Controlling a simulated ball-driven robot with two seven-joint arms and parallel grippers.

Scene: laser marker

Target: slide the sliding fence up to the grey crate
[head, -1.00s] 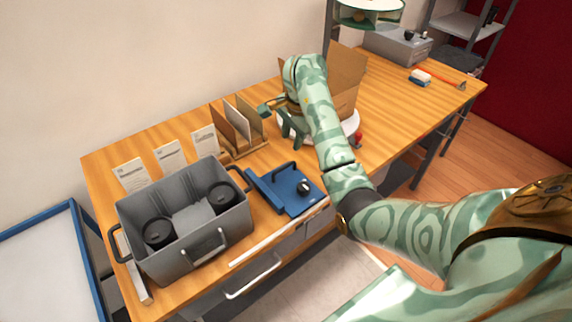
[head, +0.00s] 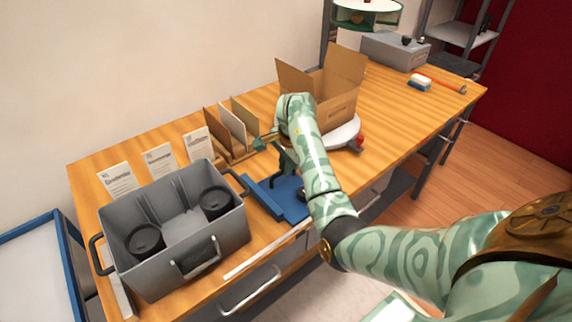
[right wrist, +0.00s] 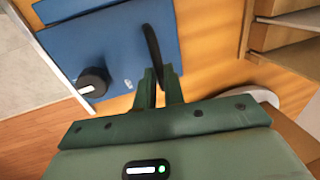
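The sliding fence (head: 293,209) is a blue plate with an upright blue edge on its left, a black handle and a black knob. It lies on the bench to the right of the grey crate (head: 178,262), with a strip of wood between them. My right gripper (head: 281,168) is over the fence's handle, pointing down. In the right wrist view, its two fingers (right wrist: 159,82) stand slightly parted, with the black handle (right wrist: 153,55) running between or just beyond their tips. Contact is unclear. The knob (right wrist: 93,82) is beside it. My left gripper is out of view.
The crate holds two black round things. A wooden rack (head: 232,140) with upright boards stands behind the fence. An open cardboard box (head: 330,100) on a white round base is behind my right forearm. Cards (head: 160,160) stand behind the crate.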

